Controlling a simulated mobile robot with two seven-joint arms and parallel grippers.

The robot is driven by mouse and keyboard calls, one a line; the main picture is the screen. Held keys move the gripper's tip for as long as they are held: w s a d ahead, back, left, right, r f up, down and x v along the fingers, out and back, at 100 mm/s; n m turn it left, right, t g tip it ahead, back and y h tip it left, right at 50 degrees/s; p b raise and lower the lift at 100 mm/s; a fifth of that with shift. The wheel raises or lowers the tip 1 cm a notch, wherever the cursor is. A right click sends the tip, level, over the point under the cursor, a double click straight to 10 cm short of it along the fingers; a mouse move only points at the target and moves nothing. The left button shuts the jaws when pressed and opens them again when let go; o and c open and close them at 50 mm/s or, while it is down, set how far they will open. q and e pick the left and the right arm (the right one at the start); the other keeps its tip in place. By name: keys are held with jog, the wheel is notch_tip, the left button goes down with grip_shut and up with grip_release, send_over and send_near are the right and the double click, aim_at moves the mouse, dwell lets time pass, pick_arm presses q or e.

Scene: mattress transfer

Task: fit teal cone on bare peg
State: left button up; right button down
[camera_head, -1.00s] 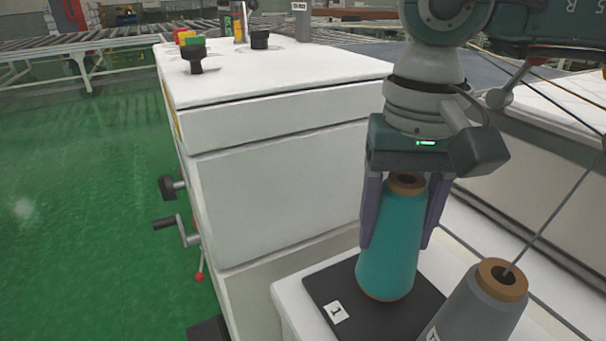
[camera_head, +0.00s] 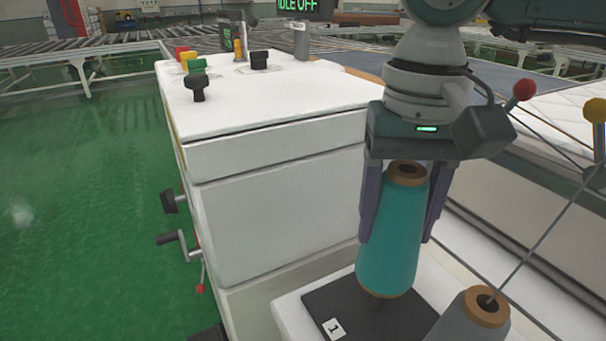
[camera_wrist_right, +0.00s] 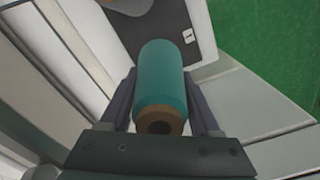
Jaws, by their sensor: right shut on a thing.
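The teal cone (camera_head: 391,235) is upright between the two fingers of my right gripper (camera_head: 403,225), which is shut on it. The cone has brown ends at top and bottom. It hangs just above a dark plate (camera_head: 340,297) with a "1" label. My left gripper is not in view.
A grey cone (camera_head: 468,318) with a brown top stands close at the lower right, with a thin rod rising from it. A white cabinet (camera_head: 270,200) with knobs and side cranks stands to the left. Green floor (camera_head: 90,210) is clear at far left.

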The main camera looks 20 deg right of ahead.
aim_at(390, 248)
jog(key=shift+r, duration=0.4)
dwell(1.1)
jog(key=shift+b, duration=0.35)
dwell(0.6)
jog(key=shift+f+b, duration=0.35)
jog(key=shift+b, duration=0.2)
jog(key=shift+f+b, duration=1.45)
jog(key=shift+f+b, duration=0.7)
